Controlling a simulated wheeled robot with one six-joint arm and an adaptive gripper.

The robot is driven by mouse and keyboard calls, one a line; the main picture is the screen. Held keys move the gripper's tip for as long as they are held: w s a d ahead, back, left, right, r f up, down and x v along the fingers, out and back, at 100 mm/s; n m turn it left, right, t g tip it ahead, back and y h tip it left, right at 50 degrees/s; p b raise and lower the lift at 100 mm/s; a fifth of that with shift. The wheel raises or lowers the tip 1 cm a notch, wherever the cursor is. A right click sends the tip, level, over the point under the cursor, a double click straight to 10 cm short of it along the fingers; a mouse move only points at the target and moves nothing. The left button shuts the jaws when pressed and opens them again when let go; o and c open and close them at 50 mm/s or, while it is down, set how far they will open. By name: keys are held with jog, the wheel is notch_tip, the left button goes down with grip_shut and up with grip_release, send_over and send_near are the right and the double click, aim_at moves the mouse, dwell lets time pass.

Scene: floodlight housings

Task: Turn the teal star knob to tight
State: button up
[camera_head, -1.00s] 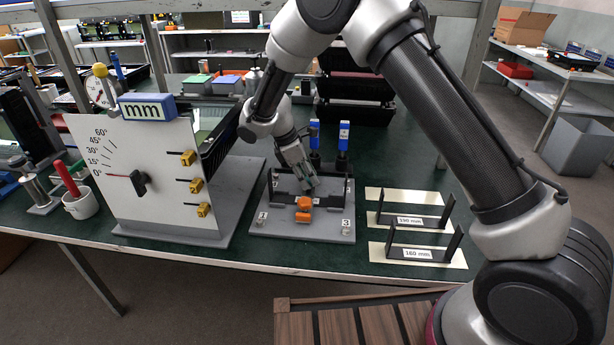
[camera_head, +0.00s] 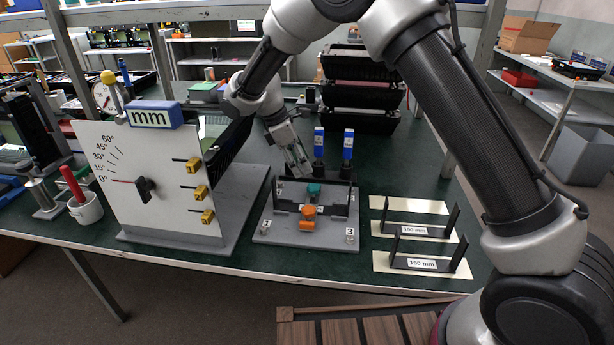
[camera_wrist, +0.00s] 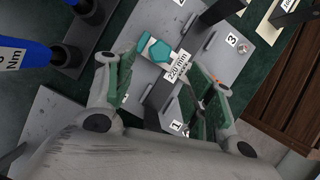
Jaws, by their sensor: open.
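The teal star knob (camera_head: 314,189) stands on the grey fixture plate (camera_head: 285,231), behind an orange knob (camera_head: 309,212). It also shows in the wrist view (camera_wrist: 158,50), close to a white label that seems to read 220 mm. My gripper (camera_head: 299,168) is above and slightly left of the teal knob in the head view, pointing down. In the wrist view, its green-padded fingers (camera_wrist: 165,60) are spread apart with nothing held, and the knob appears near the gap between their tips. I cannot tell the height left between tips and knob.
Two blue-handled tools (camera_head: 348,146) stand upright behind the fixture. A white angle-gauge board (camera_head: 140,190) stands left, and black brackets with 190 mm and 160 mm labels (camera_head: 422,264) stand right. Black bins (camera_head: 360,95) are stacked behind.

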jog(key=shift+v, duration=1.55)
jog(key=s+d+f+m+g, duration=0.1)
jog(key=s+d+f+m, duration=0.15)
jog(key=s+m, duration=0.2)
jog(key=s+d+r+m+t+y, duration=0.1)
jog(key=s+d+r+m, duration=0.3)
jog(key=s+d, duration=0.5)
jog(key=s+d+r+m+t+y, duration=0.2)
jog(key=s+d+r+m, duration=0.3)
jog(key=s+d+r, duration=0.4)
jog(key=s+d+r+m+t+y, duration=0.1)
jog(key=s+d+r+m, duration=0.4)
jog(key=d, duration=1)
jog(key=s+r+t, duration=0.1)
jog(key=s+r, duration=0.1)
jog(key=s, duration=0.1)
jog(key=shift+s, duration=0.4)
jog(key=shift+m, duration=0.25)
